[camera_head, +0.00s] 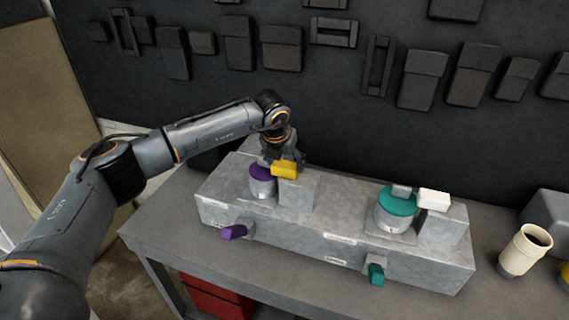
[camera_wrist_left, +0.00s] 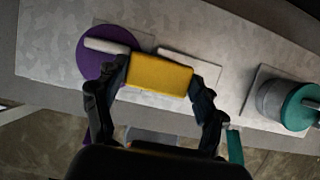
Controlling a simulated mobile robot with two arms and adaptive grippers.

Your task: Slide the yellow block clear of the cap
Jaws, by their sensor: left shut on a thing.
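The yellow block (camera_head: 284,170) sits at the top of a grey post beside the purple cap (camera_head: 262,173). In the left wrist view the yellow block (camera_wrist_left: 160,75) lies between the fingers of my left gripper (camera_wrist_left: 160,92), which is shut on it. The purple cap (camera_wrist_left: 97,52) shows there to the left of the block, with a pale bar across its top. The block's left end is close to the cap's edge; I cannot tell whether it overlaps. My right gripper is not in view.
A teal cap (camera_head: 397,201) with a white block (camera_head: 434,199) on a post stands at the right of the grey housing (camera_head: 330,236). Purple (camera_head: 234,232) and teal (camera_head: 376,274) handles stick out in front. A cream cup (camera_head: 525,250) stands at the bench's right.

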